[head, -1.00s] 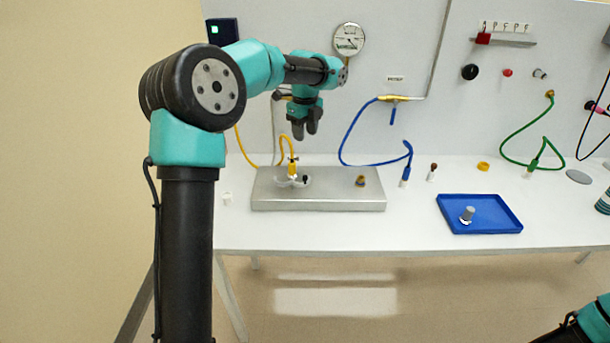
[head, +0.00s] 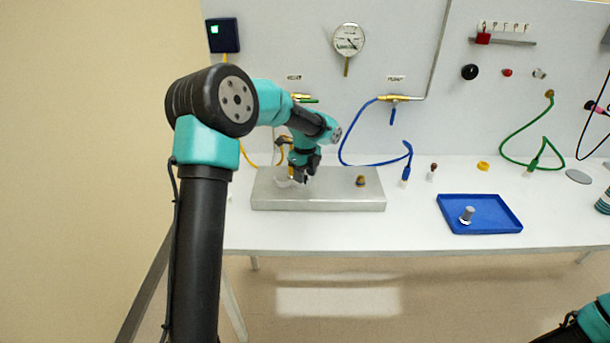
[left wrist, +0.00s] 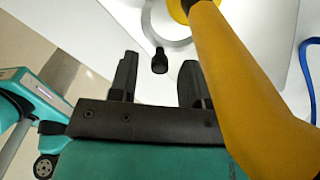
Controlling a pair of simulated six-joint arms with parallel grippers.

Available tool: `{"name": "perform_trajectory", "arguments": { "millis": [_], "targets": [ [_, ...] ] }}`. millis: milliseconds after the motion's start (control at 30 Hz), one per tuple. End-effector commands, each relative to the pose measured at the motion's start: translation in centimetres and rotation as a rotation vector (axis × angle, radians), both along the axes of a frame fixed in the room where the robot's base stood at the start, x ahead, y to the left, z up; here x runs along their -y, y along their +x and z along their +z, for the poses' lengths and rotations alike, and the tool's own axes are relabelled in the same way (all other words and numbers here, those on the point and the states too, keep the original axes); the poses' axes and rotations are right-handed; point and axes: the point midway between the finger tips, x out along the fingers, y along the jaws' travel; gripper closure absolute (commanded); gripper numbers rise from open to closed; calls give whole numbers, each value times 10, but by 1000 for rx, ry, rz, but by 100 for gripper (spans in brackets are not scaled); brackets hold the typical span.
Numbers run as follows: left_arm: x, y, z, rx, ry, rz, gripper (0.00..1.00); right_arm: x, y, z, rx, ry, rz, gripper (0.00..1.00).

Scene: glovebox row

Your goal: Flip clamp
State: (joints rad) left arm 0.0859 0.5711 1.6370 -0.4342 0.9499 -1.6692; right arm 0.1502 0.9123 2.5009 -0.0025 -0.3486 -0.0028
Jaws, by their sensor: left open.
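The clamp is a pale metal ring (left wrist: 147,22) with a black knob (left wrist: 160,62), around the base of a yellow hose fitting (left wrist: 183,8) in the left wrist view. In the head view, part of the clamp (head: 283,183) shows on the left part of the steel block (head: 330,202); my gripper hides the rest. My left gripper (head: 303,177) is low over the block beside the fitting. In the left wrist view its fingers (left wrist: 157,75) are apart, with the black knob in line with the gap. I cannot tell whether they touch it. My right gripper is out of view.
The yellow hose (left wrist: 235,85) crosses close beside the left gripper in the wrist view. A brass fitting (head: 360,181) stands on the block's right part. A blue hose (head: 372,164) and a blue tray (head: 480,226) lie to the right. The bench front between block and tray is clear.

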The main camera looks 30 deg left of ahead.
Motion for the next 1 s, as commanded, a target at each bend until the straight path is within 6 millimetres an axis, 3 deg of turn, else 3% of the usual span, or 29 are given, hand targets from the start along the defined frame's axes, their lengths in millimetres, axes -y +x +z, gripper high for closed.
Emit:
{"name": "perform_trajectory", "arguments": {
  "millis": [367,833,1000],
  "targets": [
    [0,0,-6,1,0,1,56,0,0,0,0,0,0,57],
    [0,0,-6,1,0,1,100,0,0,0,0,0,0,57],
    [0,0,-6,1,0,3,100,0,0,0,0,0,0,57]
  ]
}}
